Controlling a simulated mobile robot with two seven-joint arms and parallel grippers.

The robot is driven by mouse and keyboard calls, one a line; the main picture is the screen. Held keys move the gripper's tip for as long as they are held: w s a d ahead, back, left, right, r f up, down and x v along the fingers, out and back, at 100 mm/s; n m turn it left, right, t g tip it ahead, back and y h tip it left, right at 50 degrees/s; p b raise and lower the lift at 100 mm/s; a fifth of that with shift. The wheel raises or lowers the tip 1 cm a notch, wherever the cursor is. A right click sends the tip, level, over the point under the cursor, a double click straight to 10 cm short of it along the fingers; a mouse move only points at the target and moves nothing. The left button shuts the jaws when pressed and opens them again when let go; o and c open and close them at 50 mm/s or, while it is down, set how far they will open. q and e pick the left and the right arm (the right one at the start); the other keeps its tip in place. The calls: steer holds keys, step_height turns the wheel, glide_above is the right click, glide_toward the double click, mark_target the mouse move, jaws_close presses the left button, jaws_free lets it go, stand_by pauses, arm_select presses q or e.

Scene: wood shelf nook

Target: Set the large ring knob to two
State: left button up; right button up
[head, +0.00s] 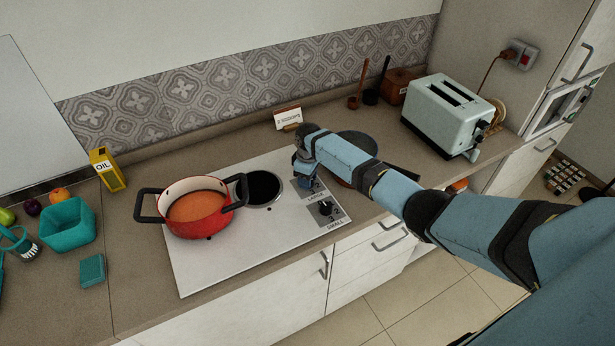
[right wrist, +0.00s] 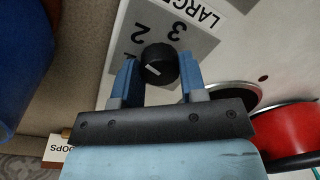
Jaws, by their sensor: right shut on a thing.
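The large ring knob (right wrist: 160,65) is a round black knob with a short white mark, on a grey label panel (right wrist: 190,30) reading LARGE, with the digits 3 and 2 visible. My right gripper (right wrist: 160,82) has a finger on each side of the knob and is shut on it. In the head view my right gripper (head: 305,182) is over the panel and hides this knob. The mark's exact setting is hard to read. The white cooktop (head: 215,260) carries a second black knob (head: 325,208) labelled SMALL, nearer its front edge. My left gripper is not in view.
A red pot (head: 195,222) stands on the cooktop beside a bare dark ring (head: 258,188). A dark pan (head: 402,172) lies partly behind my arm. A pale toaster (head: 448,118) is at right. A small sign (head: 287,118) stands behind; a teal tub (head: 68,228) is at left.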

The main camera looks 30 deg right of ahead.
steer(key=shift+m, duration=1.1)
steer(key=o, duration=0.9)
steer(key=r, duration=0.4)
steer(key=r+b, duration=0.1)
steer(key=r, duration=0.8)
steer(key=shift+w+d+r+b, duration=0.15)
steer(key=shift+d+r+b, duration=0.25)
